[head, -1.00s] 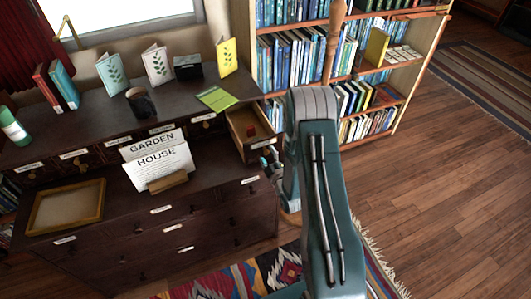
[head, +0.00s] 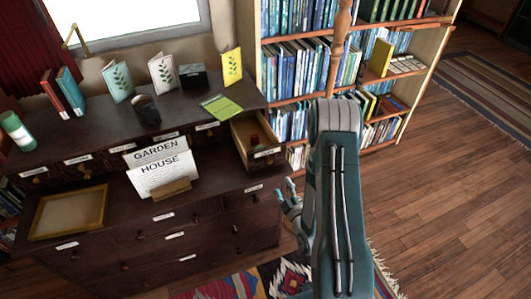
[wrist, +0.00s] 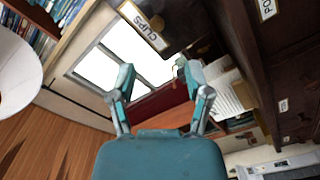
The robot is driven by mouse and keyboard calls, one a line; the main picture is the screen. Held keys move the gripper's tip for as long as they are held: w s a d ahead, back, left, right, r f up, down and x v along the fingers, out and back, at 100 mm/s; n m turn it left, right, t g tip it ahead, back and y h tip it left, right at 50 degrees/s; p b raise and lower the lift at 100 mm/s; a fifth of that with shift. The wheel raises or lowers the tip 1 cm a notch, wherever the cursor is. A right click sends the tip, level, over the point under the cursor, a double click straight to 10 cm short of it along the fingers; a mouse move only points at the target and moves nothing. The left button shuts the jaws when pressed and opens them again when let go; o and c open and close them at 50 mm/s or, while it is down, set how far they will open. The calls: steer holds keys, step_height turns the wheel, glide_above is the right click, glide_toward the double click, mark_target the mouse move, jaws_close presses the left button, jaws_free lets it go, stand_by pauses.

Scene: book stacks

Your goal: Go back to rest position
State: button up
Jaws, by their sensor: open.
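My gripper (head: 289,190) is open, below and to the right of the pulled-out drawer (head: 265,153) in the head view. It is apart from the drawer and the cabinet. In the wrist view my gripper (wrist: 160,80) has its two fingers spread with nothing held between them. A labelled drawer front (wrist: 142,25) shows above the fingers there.
The dark cabinet (head: 110,212) holds upright cards, a dark mug (head: 146,110), a green booklet (head: 216,107) and a wooden tray (head: 97,196). A bookcase (head: 437,60) stands behind my arm. Open wooden floor (head: 450,180) lies to the right, with a patterned rug below.

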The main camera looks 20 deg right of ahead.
steer(key=shift+w, duration=0.1)
steer(key=w+a+r+m+g+h, duration=0.1)
steer(key=w+a+r+m+g, duration=0.15)
steer(key=r, duration=0.65)
steer(key=w+a+r+m+g, duration=0.15)
steer(key=r+g, duration=0.25)
steer(key=r, duration=0.5)
steer(key=s+a+r+m+g, duration=0.2)
steer(key=s+r, duration=0.2)
steer(key=s, duration=0.4)
steer(key=s+a+r+m+g, duration=0.2)
steer(key=s+a+r, duration=0.1)
steer(key=s, duration=0.5)
steer(key=s+a+r+m+g+y, duration=0.1)
steer(key=s+a+r+m+g, duration=0.1)
steer(key=s+r, duration=0.3)
steer(key=s, duration=0.3)
steer(key=shift+s+a+r+m, duration=0.15)
steer(key=shift+s+a+m, duration=0.05)
steer(key=shift+m, duration=0.2)
steer(key=shift+w, duration=0.15)
stand_by(0.6)
